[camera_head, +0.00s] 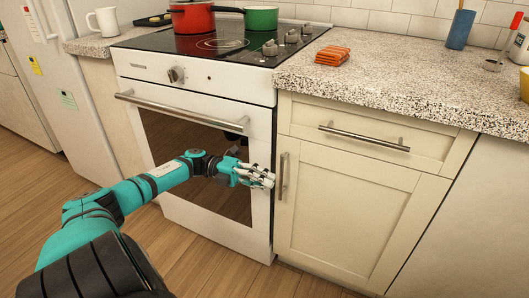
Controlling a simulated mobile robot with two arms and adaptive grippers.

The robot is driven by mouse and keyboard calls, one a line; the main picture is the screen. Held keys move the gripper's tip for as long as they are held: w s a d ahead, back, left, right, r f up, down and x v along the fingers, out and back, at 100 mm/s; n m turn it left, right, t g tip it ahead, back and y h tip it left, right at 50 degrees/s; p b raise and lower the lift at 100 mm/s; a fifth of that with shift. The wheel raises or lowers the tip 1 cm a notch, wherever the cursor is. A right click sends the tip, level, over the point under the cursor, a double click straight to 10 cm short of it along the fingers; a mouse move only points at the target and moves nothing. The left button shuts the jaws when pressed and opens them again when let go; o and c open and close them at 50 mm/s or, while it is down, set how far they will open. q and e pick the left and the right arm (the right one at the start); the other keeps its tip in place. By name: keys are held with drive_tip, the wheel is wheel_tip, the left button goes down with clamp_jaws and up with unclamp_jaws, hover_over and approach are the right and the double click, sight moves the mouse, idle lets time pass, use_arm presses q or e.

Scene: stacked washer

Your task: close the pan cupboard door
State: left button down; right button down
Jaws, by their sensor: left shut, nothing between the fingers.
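The cream cupboard door (345,220) is right of the oven, below a drawer. It looks flush with the cabinet front, with no clear gap at its edges. Its vertical metal handle (283,176) is near the door's left edge. My left gripper (268,180) is shut and empty, in front of the oven's right side and just left of the handle in the picture. I cannot tell whether the fingertips touch the handle. My right gripper is out of view. The inside of the cupboard is hidden.
The white oven (190,90) has a bar handle (180,112) across its front. A drawer (370,130) with its own handle is above the door. The speckled counter (420,88) overhangs them. Red and green pots stand on the hob. Wooden floor (200,265) is clear in front.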

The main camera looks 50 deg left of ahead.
use_arm(q)
drive_tip(key=v, duration=1.2)
